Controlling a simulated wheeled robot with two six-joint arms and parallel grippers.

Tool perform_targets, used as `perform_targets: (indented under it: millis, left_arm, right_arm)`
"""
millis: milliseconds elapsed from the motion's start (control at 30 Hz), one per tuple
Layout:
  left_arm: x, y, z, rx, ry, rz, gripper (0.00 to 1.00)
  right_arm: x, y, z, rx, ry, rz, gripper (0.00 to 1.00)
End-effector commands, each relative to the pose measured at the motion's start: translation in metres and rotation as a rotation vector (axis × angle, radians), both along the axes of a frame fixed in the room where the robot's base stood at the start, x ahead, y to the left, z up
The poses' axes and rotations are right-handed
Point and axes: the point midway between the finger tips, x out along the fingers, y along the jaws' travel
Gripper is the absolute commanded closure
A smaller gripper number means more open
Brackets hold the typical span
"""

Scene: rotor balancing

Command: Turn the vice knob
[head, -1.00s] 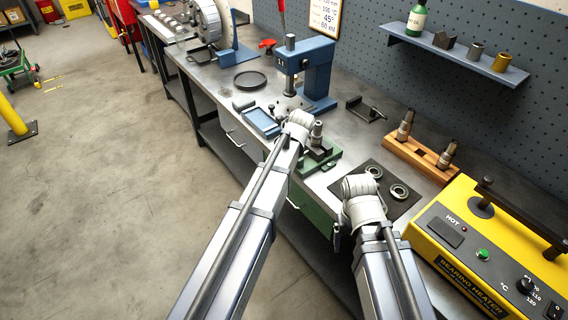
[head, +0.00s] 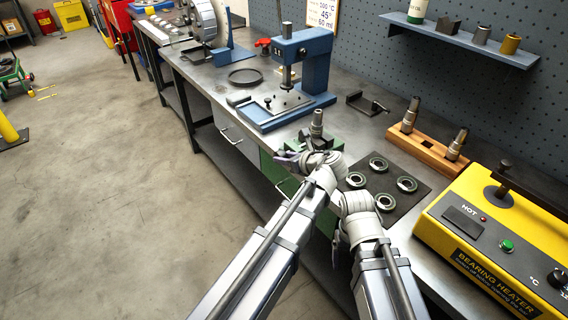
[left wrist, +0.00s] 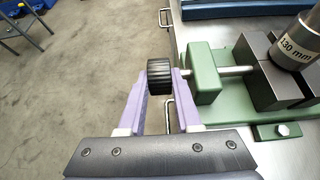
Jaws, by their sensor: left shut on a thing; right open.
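The vice is green with dark grey jaws; its green body (left wrist: 204,75) shows in the left wrist view, and part of it (head: 335,142) shows in the head view at the bench's front edge. Its black ribbed knob (left wrist: 159,76) sits at the end of a steel screw. My left gripper (left wrist: 159,90) is shut on the knob, with one purple finger on each side.
A dark mat (head: 398,206) with several bearing rings lies right of the vice. The yellow bearing heater (head: 480,241) stands at the right. A blue press (head: 316,66) stands behind the vice, and a wooden block (head: 426,149) holds two tools.

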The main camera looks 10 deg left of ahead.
Motion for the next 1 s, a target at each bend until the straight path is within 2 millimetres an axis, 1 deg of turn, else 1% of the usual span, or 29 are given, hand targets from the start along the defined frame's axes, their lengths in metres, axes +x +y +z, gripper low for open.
perform_targets:
  millis: [33,133,633,667,700,733,767,1000]
  left_arm:
    - [-0.0013,0.0000,-0.0036,0.007,-0.005,0.002,1.00]
    - [-0.0012,-0.0003,-0.0028,0.020,-0.017,0.002,1.00]
    - [-0.0011,-0.0005,-0.0011,0.029,-0.026,0.002,1.00]
    - [-0.0011,-0.0004,-0.0010,0.030,-0.025,0.002,0.64]
    - [-0.0011,-0.0004,-0.0010,0.030,-0.025,0.002,0.60]
    - [-0.0011,-0.0004,-0.0009,0.031,-0.026,0.002,0.56]
    - [-0.0011,-0.0004,-0.0009,0.031,-0.026,0.002,0.55]
    - [-0.0008,-0.0005,-0.0004,0.032,-0.026,0.000,0.55]
  right_arm:
    - [0.0000,0.0000,-0.0053,0.000,0.000,0.000,0.19]
    - [0.0000,0.0001,-0.0079,0.000,0.000,0.000,0.19]
    - [0.0000,0.0000,-0.0087,0.000,0.000,0.000,0.19]
    - [0.0000,0.0000,-0.0087,0.000,0.000,0.000,0.19]
    - [0.0000,0.0000,-0.0087,0.000,0.000,0.000,0.19]
    - [0.0000,0.0000,-0.0087,0.000,0.000,0.000,0.19]
    - [0.0000,0.0000,-0.0087,0.000,0.000,0.000,0.19]
    - [0.0000,0.0000,-0.0083,0.000,0.000,0.000,0.19]
